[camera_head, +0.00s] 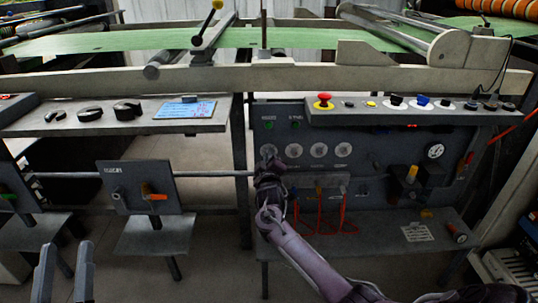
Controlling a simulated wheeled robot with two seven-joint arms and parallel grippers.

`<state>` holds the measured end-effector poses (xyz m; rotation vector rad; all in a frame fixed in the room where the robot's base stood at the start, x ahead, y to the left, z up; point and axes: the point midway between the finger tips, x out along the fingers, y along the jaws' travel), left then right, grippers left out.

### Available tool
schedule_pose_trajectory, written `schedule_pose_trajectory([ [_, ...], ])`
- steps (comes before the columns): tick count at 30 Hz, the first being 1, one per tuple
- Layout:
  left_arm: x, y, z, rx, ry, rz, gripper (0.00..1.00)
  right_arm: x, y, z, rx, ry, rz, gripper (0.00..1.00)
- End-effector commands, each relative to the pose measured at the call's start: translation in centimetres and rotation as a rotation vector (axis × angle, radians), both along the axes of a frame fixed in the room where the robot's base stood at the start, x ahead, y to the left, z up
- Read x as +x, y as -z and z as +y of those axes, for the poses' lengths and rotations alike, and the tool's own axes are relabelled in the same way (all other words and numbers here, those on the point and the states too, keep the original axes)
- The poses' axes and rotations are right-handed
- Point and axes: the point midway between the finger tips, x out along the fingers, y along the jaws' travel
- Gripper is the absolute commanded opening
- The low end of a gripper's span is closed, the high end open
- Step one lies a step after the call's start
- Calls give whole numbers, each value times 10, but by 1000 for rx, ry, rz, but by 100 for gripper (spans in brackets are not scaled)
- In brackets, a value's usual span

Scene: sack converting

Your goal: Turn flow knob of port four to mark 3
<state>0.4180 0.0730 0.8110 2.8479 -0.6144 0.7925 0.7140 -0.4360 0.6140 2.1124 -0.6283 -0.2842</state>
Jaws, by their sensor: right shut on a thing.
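A dark upright panel (380,150) at centre right carries a row of several round pale dials, with the leftmost dial (268,150) just above my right gripper (267,167). My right gripper is shut on a small knob at the panel's lower left; its own wrist and fingers hide the knob, its mark and its number. I cannot read which port it belongs to. My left gripper (65,262) is open and empty at the lower left, far from the panel.
Red hoses (318,215) hang below the dials beside my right arm. A red mushroom button (324,101) sits on the ledge above. A small panel with an orange lever (157,197) stands left. A shelf (70,125) holds black parts and a blue card (185,109).

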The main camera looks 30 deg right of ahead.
Motion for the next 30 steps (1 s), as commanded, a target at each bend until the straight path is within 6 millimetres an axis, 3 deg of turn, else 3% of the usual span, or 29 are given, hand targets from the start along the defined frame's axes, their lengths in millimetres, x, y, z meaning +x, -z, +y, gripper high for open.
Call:
schedule_pose_trajectory([
  [6, 14, 57, -9, 109, 8, 268, 36, 0, 1, 0, 179, 2, -104, 0],
  [15, 12, 124, -14, 225, 20, 550, 36, 0, 1, 1, 424, 2, -253, 0],
  [24, -2, 174, -13, 311, 33, 762, 36, 0, 1, 1, 662, 3, -399, 0],
  [30, -12, 197, -12, 354, 39, 864, 36, 0, 2, 1, 801, 4, -485, 0],
])
